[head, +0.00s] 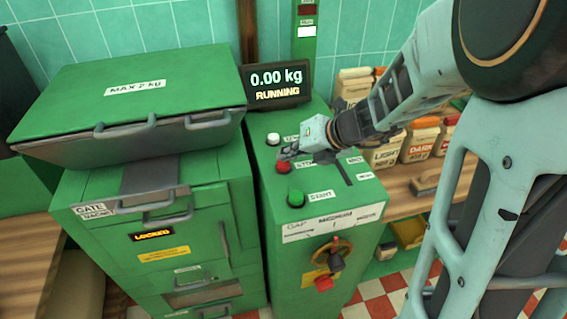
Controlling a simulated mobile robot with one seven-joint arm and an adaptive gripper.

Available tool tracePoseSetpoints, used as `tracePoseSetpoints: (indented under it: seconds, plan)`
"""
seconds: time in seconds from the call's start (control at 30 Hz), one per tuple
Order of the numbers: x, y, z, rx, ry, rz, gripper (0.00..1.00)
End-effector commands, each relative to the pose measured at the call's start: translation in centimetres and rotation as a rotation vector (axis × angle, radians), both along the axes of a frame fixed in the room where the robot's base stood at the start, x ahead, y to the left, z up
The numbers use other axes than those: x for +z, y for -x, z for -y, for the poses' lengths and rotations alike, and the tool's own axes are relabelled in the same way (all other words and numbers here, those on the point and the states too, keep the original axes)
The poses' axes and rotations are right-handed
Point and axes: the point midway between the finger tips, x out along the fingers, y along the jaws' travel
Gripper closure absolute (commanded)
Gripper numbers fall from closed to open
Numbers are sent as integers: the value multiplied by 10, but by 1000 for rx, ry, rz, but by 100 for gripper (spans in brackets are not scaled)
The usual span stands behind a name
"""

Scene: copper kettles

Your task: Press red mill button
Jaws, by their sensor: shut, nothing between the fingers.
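The red button (283,167) sits on top of the green control cabinet (335,262), between a white button (273,139) behind it and a green START button (296,198) in front of it. My gripper (287,155) is shut and empty, with its fingertips at the red button's far edge. From this view I cannot tell whether they touch it. The display (276,84) behind the buttons reads 0.00 kg and RUNNING. My gripper partly hides the label beside the red button.
A green machine (150,208) with a lid marked MAX 2 kg and a LOCKED sign stands close on the left. A wheel handle (333,252) and a red knob (324,284) are on the cabinet's front. Bags marked LIGHT (386,154) and DARK (418,147) stand on a wooden shelf at right.

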Motion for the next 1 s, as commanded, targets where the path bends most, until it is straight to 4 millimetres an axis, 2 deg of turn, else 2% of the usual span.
tracePoseSetpoints:
  seconds: [1.0]
  plan:
    - [-8,0,0,0,0,0,100]
